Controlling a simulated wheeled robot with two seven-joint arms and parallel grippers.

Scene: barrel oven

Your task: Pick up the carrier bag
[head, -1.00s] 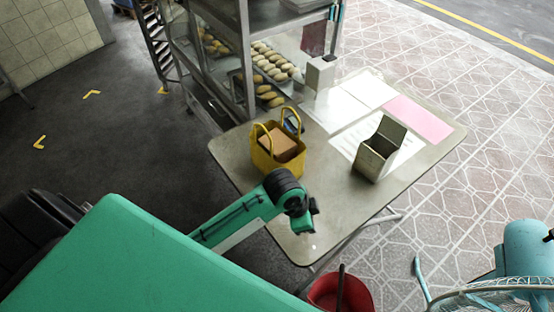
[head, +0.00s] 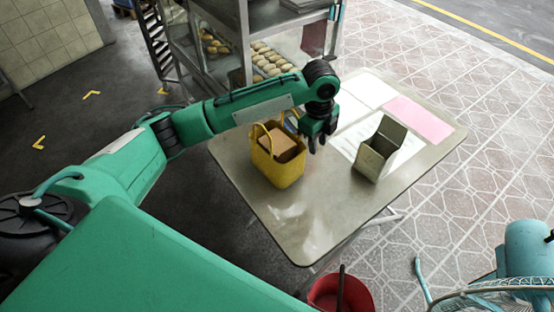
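The yellow carrier bag (head: 284,173) stands upright on the table, left of its middle. A brown box shows inside its open top, and its looped handles stand up. My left gripper (head: 316,146) hangs fingers down just to the right of the bag's top and apart from it in the picture. Its dark fingers look parted, with nothing seen between them. My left forearm passes behind the bag and hides part of the table's back edge. My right gripper is not in the head view.
The grey table (head: 320,215) is bare at the front. An open metal box (head: 378,150), white papers and a pink sheet (head: 419,117) lie to the right. A rack with bread (head: 272,62) stands behind. A red bucket (head: 338,292) and blue fan (head: 524,255) stand in front.

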